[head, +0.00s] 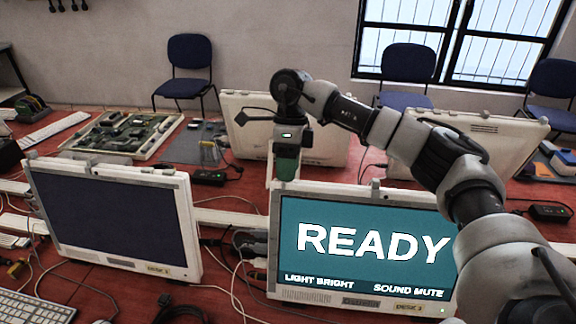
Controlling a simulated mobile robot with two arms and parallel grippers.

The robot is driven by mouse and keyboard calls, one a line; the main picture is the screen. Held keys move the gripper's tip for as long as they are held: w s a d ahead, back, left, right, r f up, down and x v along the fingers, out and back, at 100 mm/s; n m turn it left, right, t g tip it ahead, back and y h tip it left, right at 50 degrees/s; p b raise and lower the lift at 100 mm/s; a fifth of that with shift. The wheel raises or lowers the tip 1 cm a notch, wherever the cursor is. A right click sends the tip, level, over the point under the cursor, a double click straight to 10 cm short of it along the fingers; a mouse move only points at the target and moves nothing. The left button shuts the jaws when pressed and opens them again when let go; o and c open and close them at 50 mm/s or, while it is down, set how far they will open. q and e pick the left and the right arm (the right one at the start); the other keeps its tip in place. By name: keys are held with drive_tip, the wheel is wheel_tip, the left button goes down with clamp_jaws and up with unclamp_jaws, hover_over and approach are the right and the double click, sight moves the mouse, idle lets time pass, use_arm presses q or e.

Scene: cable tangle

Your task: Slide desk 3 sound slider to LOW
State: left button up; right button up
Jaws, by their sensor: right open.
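The right-hand monitor (365,245) has a teal screen reading READY, LIGHT BRIGHT and SOUND MUTE. Its small desk label (409,307) seems to read DESK 3. A small upright tab (375,189) stands on its top edge; I cannot tell whether it is the sound slider. My right gripper (286,172) is open and points down at the monitor's top left corner. Its fingertips are close to that edge; contact is unclear. My right forearm covers the monitor's right side. My left gripper is out of view.
A dark-screened monitor (112,215) stands to the left, with cables (225,270) between the two. Two more monitors (465,140) stand behind with their backs toward me. A circuit board tray (128,135) lies at the back left. A keyboard (35,306) is at the front left.

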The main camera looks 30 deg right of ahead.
drive_tip(key=shift+f, duration=0.25)
drive_tip(key=shift+c, duration=0.2)
clamp_jaws()
drive_tip(key=shift+s+d, duration=0.85)
drive_tip(key=shift+d, duration=0.2)
drive_tip(key=shift+o, duration=0.2)
unclamp_jaws()
drive_tip(key=shift+w+a, duration=0.25)
drive_tip(key=shift+a, duration=0.1)
drive_tip(key=shift+s+d, duration=0.1)
drive_tip(key=shift+d, duration=0.05)
drive_tip(key=v, duration=1.1)
